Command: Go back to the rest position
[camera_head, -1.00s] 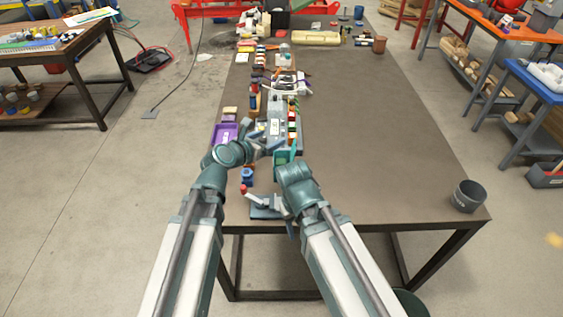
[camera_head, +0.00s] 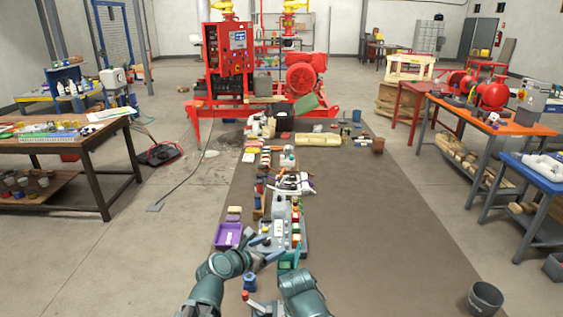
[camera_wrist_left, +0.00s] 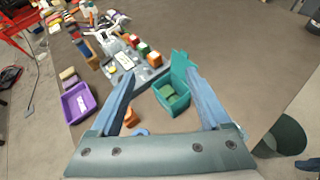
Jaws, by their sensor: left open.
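My left gripper (camera_head: 267,250) is open above the near end of the brown table (camera_head: 400,230), by a grey control box (camera_head: 279,230). In the left wrist view its two blue fingers (camera_wrist_left: 160,77) are spread with nothing held. A teal bin (camera_wrist_left: 172,97) with green contents stands beyond and between them, below the gripper. A purple tray (camera_head: 228,235) lies to the left of the gripper. My right arm (camera_head: 303,290) reaches in at the bottom of the head view. Its fingers are not clear there.
A row of small parts and tools runs up the table's left side. A dark cup (camera_head: 485,298) stands at the near right corner. The table's right half is mostly clear. A red pump skid (camera_head: 260,75) stands beyond the table, with benches on both sides.

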